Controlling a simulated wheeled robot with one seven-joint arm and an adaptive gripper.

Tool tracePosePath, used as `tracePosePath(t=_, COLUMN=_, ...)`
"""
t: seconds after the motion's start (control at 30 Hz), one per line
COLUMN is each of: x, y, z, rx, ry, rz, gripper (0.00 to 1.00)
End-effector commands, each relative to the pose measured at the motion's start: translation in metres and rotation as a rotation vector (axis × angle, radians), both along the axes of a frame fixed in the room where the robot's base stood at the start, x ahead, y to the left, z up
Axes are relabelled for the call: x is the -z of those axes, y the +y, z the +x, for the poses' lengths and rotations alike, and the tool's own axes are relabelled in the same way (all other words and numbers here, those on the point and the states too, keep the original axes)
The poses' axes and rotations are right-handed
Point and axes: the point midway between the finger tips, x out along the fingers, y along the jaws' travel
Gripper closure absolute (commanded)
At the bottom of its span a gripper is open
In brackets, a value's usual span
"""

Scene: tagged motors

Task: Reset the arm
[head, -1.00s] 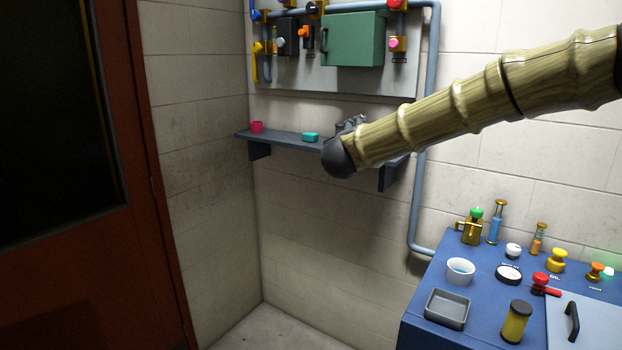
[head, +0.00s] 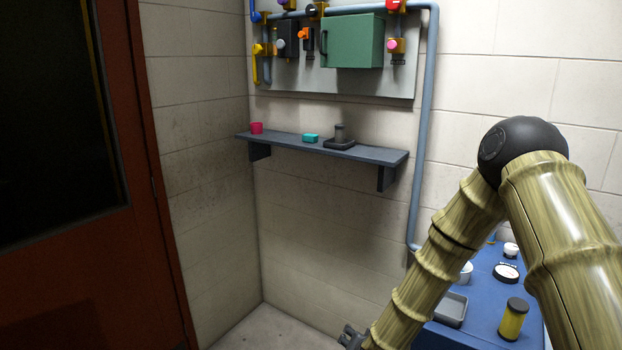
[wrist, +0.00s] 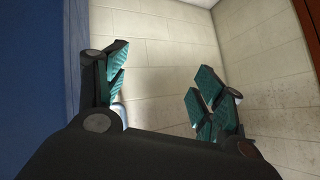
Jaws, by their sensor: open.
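My arm is bent at a black elbow joint in the head view, in front of the blue console (head: 484,325). Its forearm runs down and left to my gripper (head: 350,338), which is partly cut off at the bottom edge. In the wrist view my gripper (wrist: 160,100) is open, its teal-padded fingers wide apart. Nothing is between them; the pale block wall and some floor show beyond.
A wall shelf (head: 375,154) holds a pink cup (head: 257,128), a teal block (head: 310,138) and a dark tray (head: 339,144) bearing a grey cylinder (head: 339,132). A yellow cylinder (head: 513,320) and grey bin (head: 452,309) stand on the console. A red-brown door (head: 150,230) is at left.

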Motion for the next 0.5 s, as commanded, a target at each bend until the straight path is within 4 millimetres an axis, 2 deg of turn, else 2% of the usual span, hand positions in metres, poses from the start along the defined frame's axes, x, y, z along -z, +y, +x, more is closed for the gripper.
tracePosePath(t=0.03, x=0.022, y=-0.003, z=-0.022, rx=-0.027, ry=0.047, rz=-0.017, gripper=0.31)
tracePosePath(t=0.2, x=0.084, y=-0.016, z=-0.097, rx=-0.116, ry=0.204, rz=-0.066, gripper=0.31)
tracePosePath(t=0.37, x=0.131, y=-0.032, z=-0.175, rx=-0.200, ry=0.359, rz=-0.106, gripper=0.31)
tracePosePath(t=0.5, x=0.162, y=-0.048, z=-0.249, rx=-0.272, ry=0.499, rz=-0.135, gripper=0.31)
